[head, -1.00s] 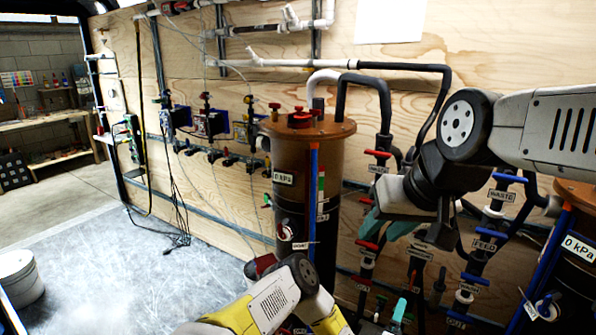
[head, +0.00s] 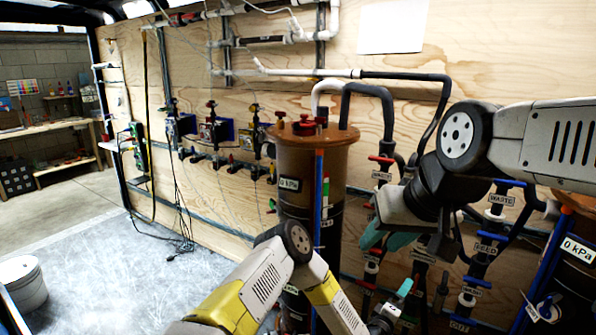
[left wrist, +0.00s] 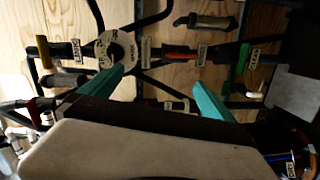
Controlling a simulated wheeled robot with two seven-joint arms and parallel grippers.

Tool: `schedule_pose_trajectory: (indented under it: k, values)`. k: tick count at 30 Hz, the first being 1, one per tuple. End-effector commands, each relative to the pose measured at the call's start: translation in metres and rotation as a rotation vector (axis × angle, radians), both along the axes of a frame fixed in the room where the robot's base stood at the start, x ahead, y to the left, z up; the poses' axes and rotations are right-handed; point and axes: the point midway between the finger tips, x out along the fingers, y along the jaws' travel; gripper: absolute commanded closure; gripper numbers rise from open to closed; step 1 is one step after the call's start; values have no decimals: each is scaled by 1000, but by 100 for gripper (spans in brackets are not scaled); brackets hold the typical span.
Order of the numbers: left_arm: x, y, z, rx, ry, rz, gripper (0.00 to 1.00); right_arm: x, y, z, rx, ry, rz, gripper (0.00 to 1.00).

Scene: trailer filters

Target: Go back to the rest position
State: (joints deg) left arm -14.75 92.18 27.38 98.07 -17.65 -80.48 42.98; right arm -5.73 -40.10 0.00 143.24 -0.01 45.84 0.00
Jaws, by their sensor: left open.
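My left arm comes in from the bottom of the head view, with its elbow bent in front of the brown filter tank (head: 310,160). My left gripper (head: 401,296) is low in the head view, near the lower pipes, and only partly visible. In the left wrist view its two teal fingers stand wide apart with nothing between them, so my left gripper (left wrist: 158,88) is open. My right gripper (head: 386,240) hangs from the right arm in front of the valve pipes. Its teal fingers are partly hidden by the wrist, so its opening is unclear.
A plywood wall carries pipes and red-handled valves (head: 382,159). A second tank (head: 578,225) stands at the right edge. A white bucket (head: 22,284) is on the floor at left. The grey floor (head: 110,270) between bucket and wall is mostly clear. Cables hang by the wall.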

Motion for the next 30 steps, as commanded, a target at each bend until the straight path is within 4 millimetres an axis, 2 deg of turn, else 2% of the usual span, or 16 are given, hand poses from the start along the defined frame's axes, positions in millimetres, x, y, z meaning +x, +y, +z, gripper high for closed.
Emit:
schedule_pose_trajectory:
  k: [1, 5, 8, 11, 17, 23, 26, 30]
  values:
    - [10, 1, 15, 27, -16, -15, 0, 0, 0, 0, 0, 0, 0, 64]
    - [35, 8, 51, 130, -52, -66, 0, 0, 0, 0, 0, 0, 0, 64]
    - [55, 21, 88, 245, -85, -111, 0, 0, 0, 0, 0, 0, 0, 64]
    - [70, 41, 125, 369, -111, -148, 0, 0, 0, 0, 0, 0, 0, 64]
    - [87, 100, 198, 614, -140, -190, 0, 0, 0, 0, 0, 0, 0, 64]
    - [78, 176, 267, 839, -127, -201, 0, 0, 0, 0, 0, 0, 0, 64]
    - [64, 218, 299, 940, -106, -199, 0, 0, 0, 0, 0, 0, 0, 64]
    - [32, 277, 339, 1060, -60, -194, 0, 0, 0, 0, 0, 0, 0, 64]
